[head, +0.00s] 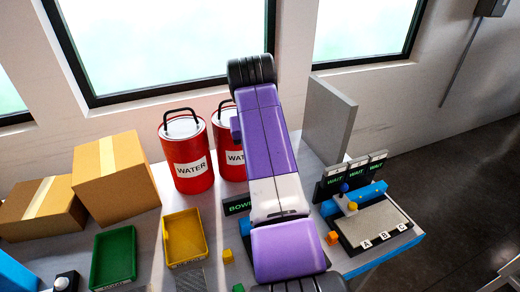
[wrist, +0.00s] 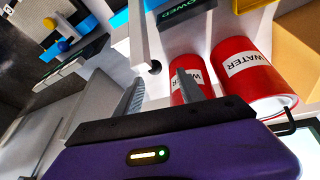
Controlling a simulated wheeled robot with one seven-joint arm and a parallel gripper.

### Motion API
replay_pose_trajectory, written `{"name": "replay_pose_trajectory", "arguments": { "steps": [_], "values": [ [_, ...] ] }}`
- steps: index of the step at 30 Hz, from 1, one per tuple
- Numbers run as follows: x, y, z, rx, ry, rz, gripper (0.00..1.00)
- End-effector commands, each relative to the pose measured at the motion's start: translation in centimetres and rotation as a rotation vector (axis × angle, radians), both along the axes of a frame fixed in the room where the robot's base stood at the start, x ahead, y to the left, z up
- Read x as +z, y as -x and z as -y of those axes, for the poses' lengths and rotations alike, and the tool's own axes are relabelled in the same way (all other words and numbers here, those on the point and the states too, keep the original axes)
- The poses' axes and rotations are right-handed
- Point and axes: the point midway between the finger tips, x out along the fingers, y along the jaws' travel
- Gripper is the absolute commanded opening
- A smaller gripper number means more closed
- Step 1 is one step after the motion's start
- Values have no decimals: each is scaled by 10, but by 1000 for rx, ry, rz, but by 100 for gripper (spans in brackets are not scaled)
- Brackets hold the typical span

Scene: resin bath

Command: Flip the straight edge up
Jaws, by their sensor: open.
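A blue bar (head: 372,193), which may be the straight edge, runs along the back of the grey tray (head: 379,221) marked A, B and C at the right end of the table. Yellow and blue knobs sit by it. It also seems to show at upper left in the wrist view (wrist: 86,26), with the knobs. I cannot tell its exact tilt. My gripper (wrist: 162,90) is open with nothing between its fingers. Its fingers are apart from the bar and point towards the table near the red water cans. In the head view my arm hides the gripper.
Two red water cans (head: 187,152) stand by the window wall, one partly behind my arm. Cardboard boxes (head: 115,175), a green tray (head: 113,256) and a yellow tray (head: 184,238) are at left. A grey upright panel (head: 328,122) stands behind the tray station.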

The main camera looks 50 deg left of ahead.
Motion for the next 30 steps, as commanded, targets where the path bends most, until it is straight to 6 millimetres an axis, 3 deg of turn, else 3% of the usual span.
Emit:
{"name": "replay_pose_trajectory", "arguments": {
  "steps": [4,11,20,26,30],
  "values": [
    [0,0,0,0,0,0,44],
    [-8,-1,1,21,-48,0,0],
    [-23,1,11,104,-234,7,0],
    [-32,6,35,154,-362,22,0],
    [-33,11,62,187,-462,53,0]
  ]
}}
